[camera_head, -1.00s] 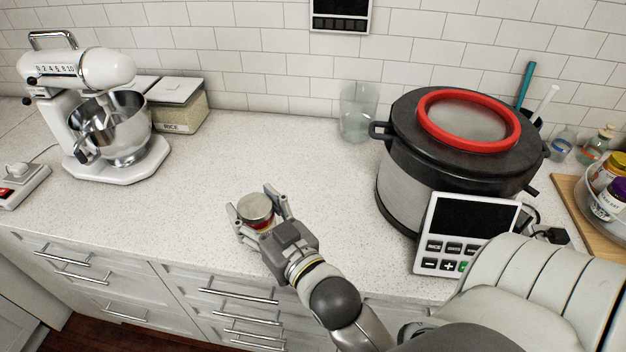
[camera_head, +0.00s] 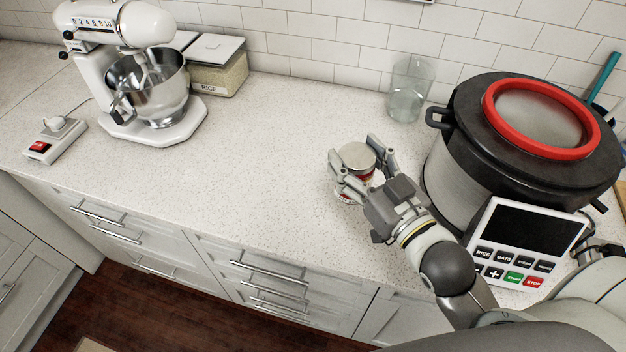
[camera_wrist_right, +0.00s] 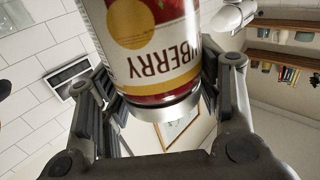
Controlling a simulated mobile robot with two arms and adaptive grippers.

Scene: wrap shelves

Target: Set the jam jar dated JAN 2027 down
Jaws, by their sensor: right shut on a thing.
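The jam jar (camera_head: 356,158) has a silver lid and red contents, and is between the fingers of my right gripper (camera_head: 363,172). In the right wrist view the jar (camera_wrist_right: 155,45) appears upside down, with a red, cream and yellow label reading "...BERRY". No date can be read. My right gripper (camera_wrist_right: 158,105) is shut on the jar, with a finger on each side. My left gripper is not in view.
A large cooker (camera_head: 455,170) with a red-ringed lid stands close right of my right gripper. A clear glass (camera_head: 409,90) stands behind. The mixer (camera_head: 150,125), rice container (camera_head: 217,68) and power switch (camera_head: 55,140) are at left. The counter's middle is clear.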

